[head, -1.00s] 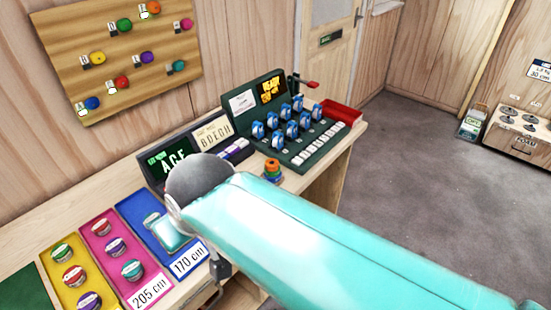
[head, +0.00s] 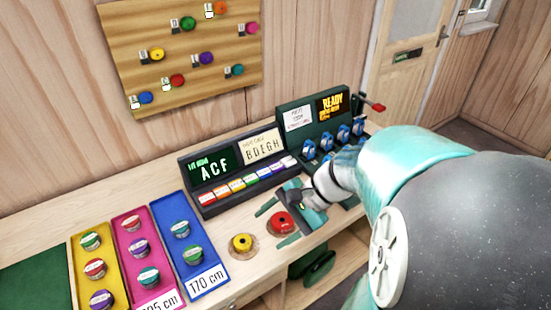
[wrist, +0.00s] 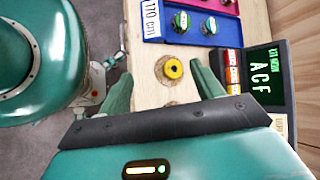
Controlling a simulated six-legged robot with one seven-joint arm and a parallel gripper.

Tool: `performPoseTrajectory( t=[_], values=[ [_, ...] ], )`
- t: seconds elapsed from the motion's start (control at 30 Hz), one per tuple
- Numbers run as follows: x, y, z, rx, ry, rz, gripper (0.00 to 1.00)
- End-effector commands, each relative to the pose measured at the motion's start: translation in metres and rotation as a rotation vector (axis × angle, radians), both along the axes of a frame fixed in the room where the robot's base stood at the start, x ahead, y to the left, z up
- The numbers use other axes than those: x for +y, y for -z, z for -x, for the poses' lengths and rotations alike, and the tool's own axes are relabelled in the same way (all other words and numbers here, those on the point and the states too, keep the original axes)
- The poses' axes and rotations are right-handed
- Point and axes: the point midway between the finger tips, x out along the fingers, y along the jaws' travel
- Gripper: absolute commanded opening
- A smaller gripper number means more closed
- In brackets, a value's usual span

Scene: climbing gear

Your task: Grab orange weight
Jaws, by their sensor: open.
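In the head view a red round weight (head: 283,222) with a dark centre hole sits on the desk between the fingers of my gripper (head: 277,224). A yellow round weight (head: 242,243) sits on a round wooden base left of it. In the wrist view my gripper (wrist: 160,72) is open with green fingers spread, and the yellow weight (wrist: 172,68) shows beyond them, apart from both. The red weight is hidden there behind the gripper body; only a sliver of a brown disc shows.
A yellow tray (head: 85,265), a pink tray (head: 122,225) and a blue tray (head: 196,253) hold several striped tins at the left. A display box reading ACF (head: 212,168) with coloured buttons stands behind the weights.

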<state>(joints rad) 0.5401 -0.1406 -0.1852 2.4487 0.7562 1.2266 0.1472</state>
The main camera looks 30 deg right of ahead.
Motion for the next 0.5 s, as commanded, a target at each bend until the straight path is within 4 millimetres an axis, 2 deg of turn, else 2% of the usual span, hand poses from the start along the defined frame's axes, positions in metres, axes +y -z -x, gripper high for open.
performPoseTrajectory(
  t=[0.27,0.5],
  values=[
    [-0.058,0.020,-0.010,0.064,0.423,-0.352,0.66],
    [-0.132,0.042,-0.004,0.049,0.793,-0.630,0.66]
  ],
)
